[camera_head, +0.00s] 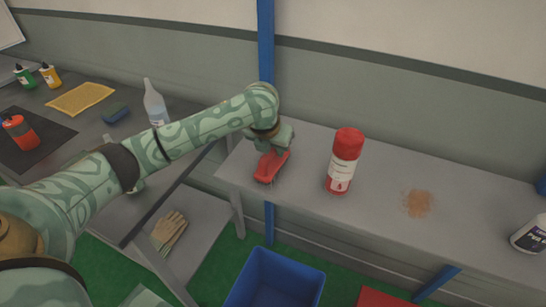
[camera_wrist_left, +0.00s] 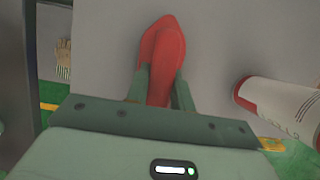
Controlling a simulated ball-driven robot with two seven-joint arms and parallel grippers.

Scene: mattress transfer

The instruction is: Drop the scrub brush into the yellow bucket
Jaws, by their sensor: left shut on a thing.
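The red scrub brush (camera_head: 268,170) is at the left end of the grey shelf, under my left gripper (camera_head: 275,152). In the left wrist view the red brush (camera_wrist_left: 162,48) sits between the two green fingers of my left gripper (camera_wrist_left: 161,88), which is shut on it. Its bristles are hidden, and I cannot tell whether it touches the shelf. No yellow bucket can be made out; a blue bin (camera_head: 277,280) stands on the floor below the shelf. My right gripper is not in view.
A red-and-white canister (camera_head: 345,160) stands right of the brush. Brown powder (camera_head: 418,203) and a white bottle (camera_head: 530,233) are farther right. Gloves (camera_head: 169,231) lie lower.

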